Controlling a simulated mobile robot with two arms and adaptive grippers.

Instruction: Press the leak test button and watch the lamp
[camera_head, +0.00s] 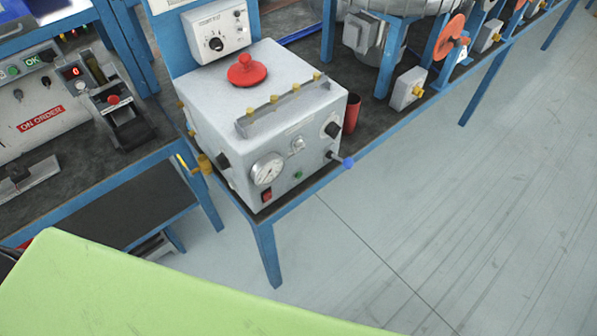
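A white box-shaped test unit (300,90) stands on the dark top of a blue-legged bench. Its front face carries a round gauge (267,169), a small green button (298,175), a red switch (266,195) and a small pale fitting (298,145). A black knob (333,128) sits at the right of this face. The labels are too small to read, so I cannot tell which part is the leak test button or the lamp. No part looks clearly lit. Neither of my grippers is in view.
A blue-tipped lever (347,162) and a yellow fitting (203,163) stick out from the unit. A control box (217,30) stands behind it. A lime-green surface (110,290) covers the lower left. Grey floor (470,220) is clear on the right.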

